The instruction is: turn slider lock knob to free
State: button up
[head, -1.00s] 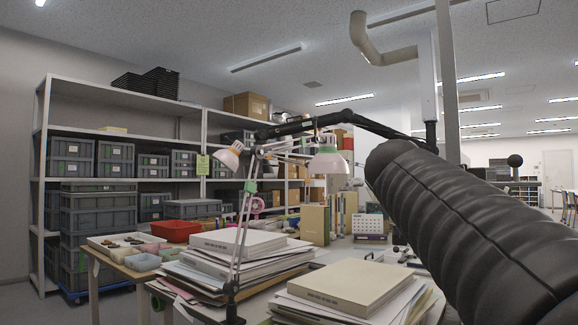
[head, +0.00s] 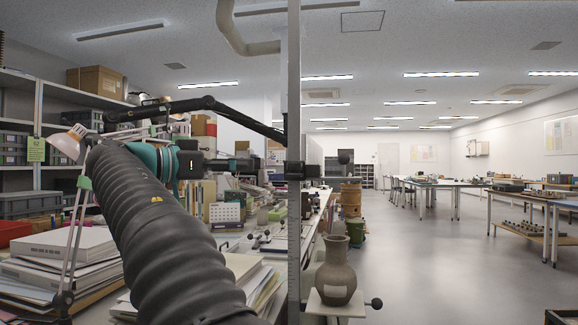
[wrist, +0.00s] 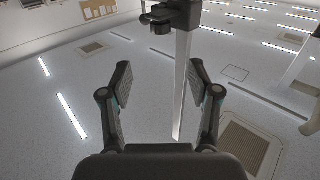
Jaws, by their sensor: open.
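A tall grey post (head: 294,90) stands upright in the middle of the head view. A second dark knob (head: 377,303) is beside a small pale shelf lower down. My gripper (head: 240,165) is left of the post, pointing towards it, apart from the slider. In the wrist view my gripper (wrist: 159,68) is open and empty, its fingers wide apart. The post (wrist: 183,85) and a black fitting (wrist: 172,15) show beyond the fingers. I cannot tell the knob's lock setting.
A brown jar (head: 336,272) stands on the small pale shelf (head: 335,304) by the post. A black lamp-like arm (head: 215,105) reaches across to the post above my gripper. Stacked papers and books (head: 65,250) fill the left bench. Open floor (head: 430,255) lies right of the post.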

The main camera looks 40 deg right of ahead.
aim_at(288, 165)
jog(key=d, duration=0.9)
jog(key=s+d+p, duration=0.1)
jog(key=d, duration=0.3)
jog(key=shift+d, duration=0.3)
jog(key=c, duration=1.2)
